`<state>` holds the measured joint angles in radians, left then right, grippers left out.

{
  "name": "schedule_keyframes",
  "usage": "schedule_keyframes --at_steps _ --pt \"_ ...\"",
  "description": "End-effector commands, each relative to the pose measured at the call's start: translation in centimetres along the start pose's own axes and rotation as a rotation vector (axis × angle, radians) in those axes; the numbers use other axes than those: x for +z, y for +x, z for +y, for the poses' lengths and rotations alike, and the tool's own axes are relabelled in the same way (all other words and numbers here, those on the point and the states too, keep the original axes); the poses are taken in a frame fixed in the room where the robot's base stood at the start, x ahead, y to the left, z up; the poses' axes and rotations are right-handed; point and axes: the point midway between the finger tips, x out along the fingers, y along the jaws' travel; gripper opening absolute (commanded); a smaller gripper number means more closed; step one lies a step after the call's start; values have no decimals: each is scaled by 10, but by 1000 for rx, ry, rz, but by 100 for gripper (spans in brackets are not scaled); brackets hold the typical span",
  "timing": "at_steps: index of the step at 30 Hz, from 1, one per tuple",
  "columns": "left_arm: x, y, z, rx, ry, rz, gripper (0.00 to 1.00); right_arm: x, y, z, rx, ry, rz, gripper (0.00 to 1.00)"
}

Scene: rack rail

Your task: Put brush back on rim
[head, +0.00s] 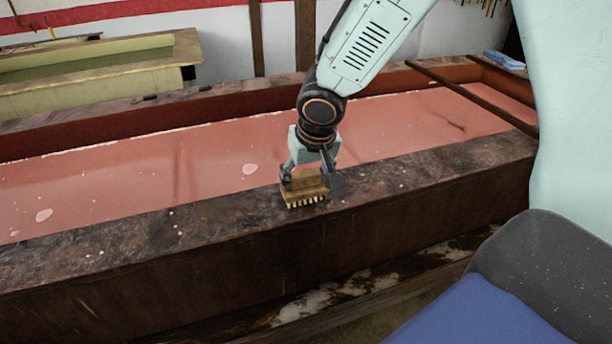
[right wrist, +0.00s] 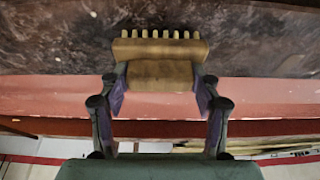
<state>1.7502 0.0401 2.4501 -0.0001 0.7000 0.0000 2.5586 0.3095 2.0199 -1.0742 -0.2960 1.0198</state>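The brush (head: 303,190) is a tan wooden block with a row of pale bristle tufts. In the head view it is at the near rim (head: 180,228) of the long vat, bristles toward the near side. I cannot tell whether it touches the rim or is just above it. My right gripper (head: 311,178) comes down over it from above. In the right wrist view the two fingertips (right wrist: 160,75) press on either side of the brush's block (right wrist: 160,48), with the bristles pointing to the dark rim surface. My left gripper is not in view.
The vat holds reddish-pink liquid (head: 215,155) with a few pale spots. A dark bar (head: 470,95) crosses it at the right. A yellowish trough (head: 95,78) stands behind at the left. The near rim is clear on both sides of the brush.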

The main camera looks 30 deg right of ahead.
Motion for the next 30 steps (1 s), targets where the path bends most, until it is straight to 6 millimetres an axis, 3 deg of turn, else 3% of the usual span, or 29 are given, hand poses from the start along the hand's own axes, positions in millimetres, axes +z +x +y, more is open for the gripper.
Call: schedule_keyframes --at_steps 8,20,30 --pt "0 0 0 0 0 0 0 0 0 0 0 -1 -1 86" --pt "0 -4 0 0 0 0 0 -1 -3 0 0 -1 -1 86" --pt "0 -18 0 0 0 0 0 -2 -69 -1 -2 1 3 86"
